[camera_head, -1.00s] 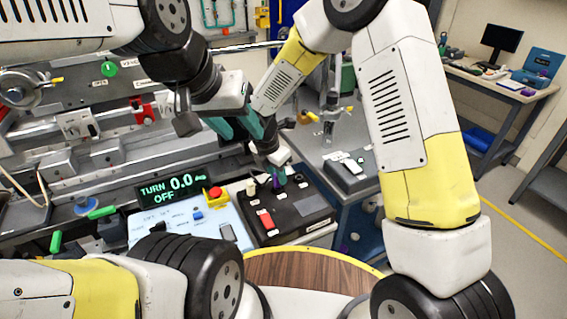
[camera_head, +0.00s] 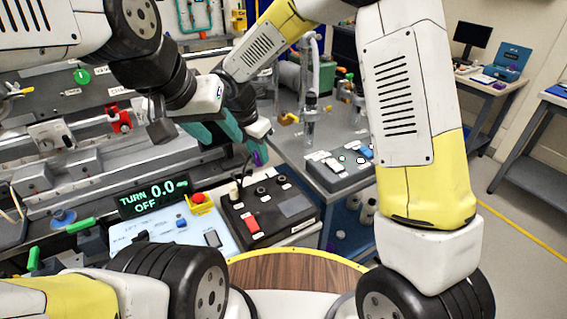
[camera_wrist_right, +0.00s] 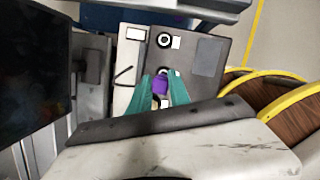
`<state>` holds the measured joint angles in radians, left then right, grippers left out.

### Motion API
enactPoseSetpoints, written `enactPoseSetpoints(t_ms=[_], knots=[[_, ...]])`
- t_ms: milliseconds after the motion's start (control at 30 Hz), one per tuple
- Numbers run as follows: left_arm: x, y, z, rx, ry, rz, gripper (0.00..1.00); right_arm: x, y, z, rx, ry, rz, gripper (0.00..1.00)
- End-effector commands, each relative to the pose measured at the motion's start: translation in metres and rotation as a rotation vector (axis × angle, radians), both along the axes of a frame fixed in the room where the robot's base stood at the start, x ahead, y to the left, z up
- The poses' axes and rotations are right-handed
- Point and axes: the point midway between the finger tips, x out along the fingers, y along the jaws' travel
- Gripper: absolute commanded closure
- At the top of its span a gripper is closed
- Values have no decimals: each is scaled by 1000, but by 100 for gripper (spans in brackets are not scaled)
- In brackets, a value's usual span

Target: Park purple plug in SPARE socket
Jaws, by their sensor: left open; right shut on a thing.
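The purple plug (camera_head: 258,158) is held above the back part of a black socket box (camera_head: 266,232). In the right wrist view the plug (camera_wrist_right: 160,85) sits between the teal fingertips. My right gripper (camera_head: 256,149) is shut on it. The box top has round dark sockets; one (camera_head: 261,190) lies below and in front of the plug, and a ringed one (camera_wrist_right: 164,40) shows in the wrist view. The labels are too small to read, so I cannot tell which is SPARE. My left gripper (camera_head: 212,136) is open, left of the right gripper, with teal fingers.
A pale control panel (camera_head: 165,233) with a red emergency button (camera_head: 198,198) and a display (camera_head: 153,198) adjoin on the left. A grey bench (camera_head: 300,150) stands behind.

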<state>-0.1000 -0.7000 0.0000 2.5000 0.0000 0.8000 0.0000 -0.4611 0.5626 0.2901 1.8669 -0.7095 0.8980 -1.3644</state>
Motion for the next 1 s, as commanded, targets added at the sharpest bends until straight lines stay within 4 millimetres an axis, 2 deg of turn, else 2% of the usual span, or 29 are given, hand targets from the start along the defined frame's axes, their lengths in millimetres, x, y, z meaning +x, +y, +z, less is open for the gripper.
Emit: enactPoseSetpoints(t_ms=[167,400,500,667,1000], knots=[[0,0,0,0,0,0,55,6,-6,-2,0,0,-3,100],[0,0,0,0,0,0,55,46,-48,-16,1,0,1,100],[0,0,0,0,0,0,55,55,-59,-20,-1,0,6,100],[0,0,0,0,0,0,55,58,-62,-28,-1,1,9,100],[0,0,0,0,0,0,55,57,-62,-61,-1,2,8,100]])
